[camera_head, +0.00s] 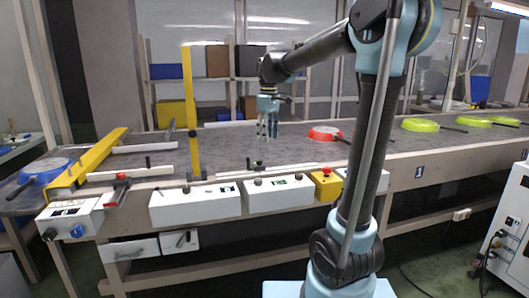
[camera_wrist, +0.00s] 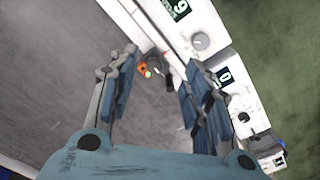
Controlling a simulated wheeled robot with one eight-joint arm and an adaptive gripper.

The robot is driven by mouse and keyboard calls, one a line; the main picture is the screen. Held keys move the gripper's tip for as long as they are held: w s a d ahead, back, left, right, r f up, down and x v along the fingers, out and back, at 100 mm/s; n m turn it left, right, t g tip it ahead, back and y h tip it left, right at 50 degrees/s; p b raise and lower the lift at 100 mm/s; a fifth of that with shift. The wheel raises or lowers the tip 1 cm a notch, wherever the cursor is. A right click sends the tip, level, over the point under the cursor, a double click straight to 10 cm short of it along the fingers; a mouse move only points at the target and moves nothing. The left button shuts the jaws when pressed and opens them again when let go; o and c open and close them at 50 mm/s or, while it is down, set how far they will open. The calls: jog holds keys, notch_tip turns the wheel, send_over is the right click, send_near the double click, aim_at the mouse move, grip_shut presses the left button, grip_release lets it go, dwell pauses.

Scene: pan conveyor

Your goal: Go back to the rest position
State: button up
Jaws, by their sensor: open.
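My gripper (camera_head: 268,130) hangs from my arm above the grey conveyor belt (camera_head: 225,150), fingers pointing down, near the front rail. In the wrist view my gripper (camera_wrist: 155,95) shows its two blue-padded fingers spread apart, with nothing held between them. A red pan (camera_head: 323,132) lies on the belt to the right of my gripper, apart from it. A blue pan (camera_head: 45,171) lies at the far left end, beyond a slanted yellow bar. Green pans (camera_head: 420,125) lie farther right on the belt.
White control boxes (camera_head: 195,207) line the conveyor's front edge, with a yellow box with a red button (camera_head: 325,184). A yellow post (camera_head: 191,115) stands left of my gripper, and a slanted yellow bar (camera_head: 88,162) crosses the left end. Shelves with bins (camera_head: 170,113) stand behind.

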jog(key=s+d+f+m+t, duration=0.1)
jog(key=s+d+f+m, duration=0.25)
jog(key=s+d, duration=0.35)
jog(key=s+d+f+m, duration=0.2)
jog(key=s+d+f, duration=0.35)
jog(key=s, duration=0.35)
jog(key=s+d+f+m+t, duration=0.1)
jog(key=s+d+f+m, duration=0.4)
jog(key=s+f, duration=0.8)
jog(key=shift+d, duration=0.45)
jog(key=shift+w+f, duration=0.1)
jog(key=shift+f, duration=0.05)
jog(key=shift+w+f, duration=0.15)
jog(key=shift+w, duration=0.2)
